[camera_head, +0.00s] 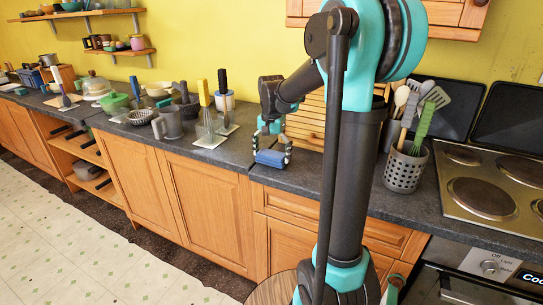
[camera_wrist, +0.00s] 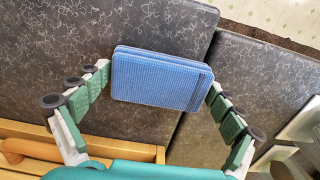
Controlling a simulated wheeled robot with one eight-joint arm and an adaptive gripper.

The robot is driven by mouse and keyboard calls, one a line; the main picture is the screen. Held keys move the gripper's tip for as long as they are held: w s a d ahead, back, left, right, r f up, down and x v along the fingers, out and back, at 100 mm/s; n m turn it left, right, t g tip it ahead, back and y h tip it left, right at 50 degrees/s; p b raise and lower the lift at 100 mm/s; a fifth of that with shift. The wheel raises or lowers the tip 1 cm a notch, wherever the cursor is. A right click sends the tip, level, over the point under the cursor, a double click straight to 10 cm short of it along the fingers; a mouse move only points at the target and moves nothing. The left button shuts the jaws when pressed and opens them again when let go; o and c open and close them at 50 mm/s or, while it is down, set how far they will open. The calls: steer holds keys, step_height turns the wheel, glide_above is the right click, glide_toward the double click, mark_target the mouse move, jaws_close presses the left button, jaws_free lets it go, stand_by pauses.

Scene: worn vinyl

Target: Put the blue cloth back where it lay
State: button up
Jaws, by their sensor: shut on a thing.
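The blue cloth (camera_wrist: 160,80) is a folded, waffle-textured pad held between the two fingers of my gripper (camera_wrist: 160,90) in the wrist view. The fingers press on its left and right short ends. In the head view, my gripper (camera_head: 272,150) is over the dark counter, in front of a slatted wooden rack, with the cloth (camera_head: 270,158) at its tips. The cloth is near the counter's front edge, close to a seam. I cannot tell whether it touches the counter.
The dark counter (camera_head: 235,152) is bare around the cloth. Right are a perforated utensil holder (camera_head: 405,172) and a hob (camera_head: 490,185). The wooden rack (camera_head: 306,122) stands behind my gripper.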

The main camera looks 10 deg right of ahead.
mark_target(272, 154)
steer(key=shift+f, duration=0.1)
steer(key=o, duration=0.7)
step_height(272, 154, up, 12)
steer(key=shift+r, duration=0.15)
steer(key=shift+s, duration=0.15)
stand_by(0.4)
